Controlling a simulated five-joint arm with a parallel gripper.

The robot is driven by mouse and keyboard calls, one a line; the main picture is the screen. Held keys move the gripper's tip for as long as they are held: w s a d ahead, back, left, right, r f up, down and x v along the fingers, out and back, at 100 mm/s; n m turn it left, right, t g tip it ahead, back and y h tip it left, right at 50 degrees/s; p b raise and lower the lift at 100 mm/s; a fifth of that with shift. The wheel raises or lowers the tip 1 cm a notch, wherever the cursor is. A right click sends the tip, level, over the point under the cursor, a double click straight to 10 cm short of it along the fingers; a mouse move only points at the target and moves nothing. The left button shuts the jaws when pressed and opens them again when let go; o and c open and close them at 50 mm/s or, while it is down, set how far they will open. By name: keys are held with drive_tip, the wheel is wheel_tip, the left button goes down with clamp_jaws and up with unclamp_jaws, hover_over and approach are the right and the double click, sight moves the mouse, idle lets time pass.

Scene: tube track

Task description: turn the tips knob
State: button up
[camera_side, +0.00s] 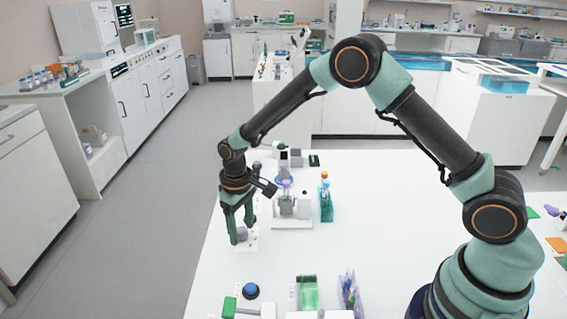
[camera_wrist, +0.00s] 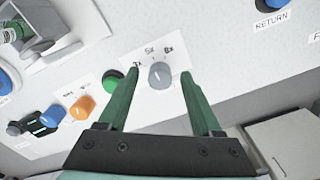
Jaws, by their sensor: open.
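A grey round knob (camera_wrist: 160,75) with a pale pointer line sits on a white plate on the table. The plate has small marks around the knob that look like 1x, 5x and 8x; the word "tips" cannot be read. My gripper (camera_wrist: 160,72) is open, with one green finger on each side of this knob in the wrist view. Whether the fingers touch it cannot be told. In the side view my gripper (camera_side: 242,233) points down over the plate at the table's left edge, and the knob (camera_side: 242,235) shows between the fingers.
A green button (camera_wrist: 113,80) is close left of the knob, then an orange knob (camera_wrist: 83,107) and a blue one (camera_wrist: 53,117). A blue button (camera_wrist: 270,3) is labelled RETURN. A bottle (camera_side: 326,202), a device (camera_side: 290,208) and a green tray (camera_side: 308,292) stand on the table.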

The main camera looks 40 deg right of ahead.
sight(242, 230)
wheel_tip(242, 230, up, 12)
idle(0.4)
drive_tip(key=shift+f, duration=0.15)
drive_tip(key=s+d+r+m+t, duration=0.1)
drive_tip(key=s+d+r, duration=0.2)
drive_tip(key=r, duration=0.2)
drive_tip(key=s+d+r+t, duration=0.1)
drive_tip(key=s+d+r, duration=0.2)
drive_tip(key=s+r, duration=0.15)
drive_tip(key=s+d+r+m+t, duration=0.2)
drive_tip(key=s+d+t, duration=0.1)
drive_tip(key=s, duration=0.7)
drive_tip(key=shift+s+d+r+t, duration=0.3)
drive_tip(key=shift+s+d+r, duration=0.1)
drive_tip(key=shift+d, duration=0.5)
